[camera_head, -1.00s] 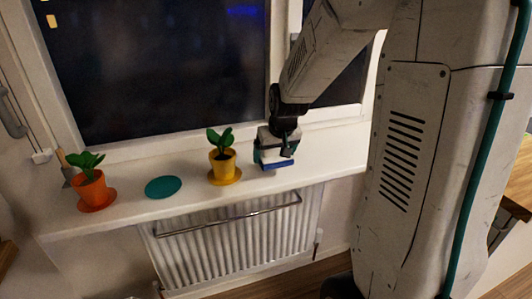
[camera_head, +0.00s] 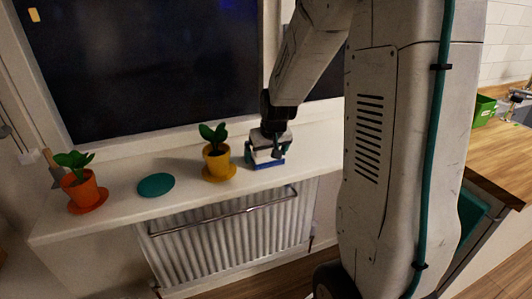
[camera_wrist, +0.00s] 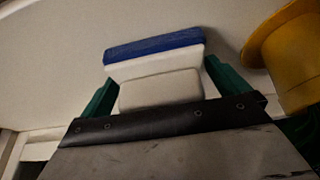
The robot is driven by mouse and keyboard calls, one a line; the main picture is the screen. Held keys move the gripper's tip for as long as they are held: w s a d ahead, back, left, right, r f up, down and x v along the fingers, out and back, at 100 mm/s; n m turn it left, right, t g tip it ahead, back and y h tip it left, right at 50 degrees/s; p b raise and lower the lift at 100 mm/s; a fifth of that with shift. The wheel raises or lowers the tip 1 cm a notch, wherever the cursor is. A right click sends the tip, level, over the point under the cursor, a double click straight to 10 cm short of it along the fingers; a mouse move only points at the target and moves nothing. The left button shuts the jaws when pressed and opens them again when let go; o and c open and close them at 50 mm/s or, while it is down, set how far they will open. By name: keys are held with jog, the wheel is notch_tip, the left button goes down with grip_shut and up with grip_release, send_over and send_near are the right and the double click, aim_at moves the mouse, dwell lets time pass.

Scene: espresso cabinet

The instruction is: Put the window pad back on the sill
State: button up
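The window pad has a white grip and a blue base (camera_head: 269,165). It is at the window sill (camera_head: 125,210), to the right of the yellow potted plant (camera_head: 216,160). My gripper (camera_head: 265,155) is over the pad. In the wrist view the green fingers of my gripper (camera_wrist: 162,85) flank the white grip of the pad (camera_wrist: 158,68) and appear closed on it. The blue face points away from the gripper. Whether the blue base touches the sill or hovers just above it, I cannot tell.
An orange potted plant (camera_head: 83,189) and a flat teal disc (camera_head: 156,185) stand on the sill to the left. The yellow pot is close beside my gripper. A radiator (camera_head: 230,235) with a rail is below. A wooden counter (camera_head: 500,160) is at the right.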

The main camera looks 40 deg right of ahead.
jog(key=v, duration=1.2)
jog(key=s+a+r+n+g, duration=0.1)
jog(key=s+a, duration=0.7)
jog(key=s, duration=0.3)
jog(key=s+a+r+n+g+y, duration=0.1)
jog(key=s+a+r+n+g, duration=0.1)
jog(key=s+a, duration=0.6)
jog(key=s, duration=0.4)
jog(key=shift+r, duration=0.2)
